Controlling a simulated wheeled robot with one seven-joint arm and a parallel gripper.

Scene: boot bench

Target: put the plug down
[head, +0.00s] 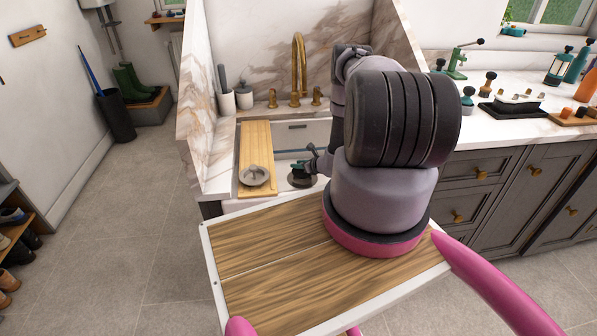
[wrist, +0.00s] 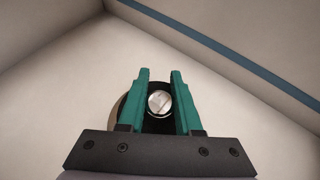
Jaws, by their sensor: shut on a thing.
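My gripper (head: 310,164) reaches down into the white sink (head: 318,134), below the gold tap. Its teal fingers are shut on the plug (head: 300,179), a dark round piece. In the wrist view the plug (wrist: 158,104) shows as a black disc with a shiny round top between the two fingers (wrist: 160,80). The pale sink walls and a corner lie around and beyond it. I cannot tell whether the plug touches the sink floor.
A wooden board (head: 257,140) lies across the sink's left side with a grey round item (head: 255,176) on it. A gold tap (head: 298,65) stands behind the sink. A blue stripe (wrist: 220,45) runs along the sink wall. Bottles and tools crowd the right counter.

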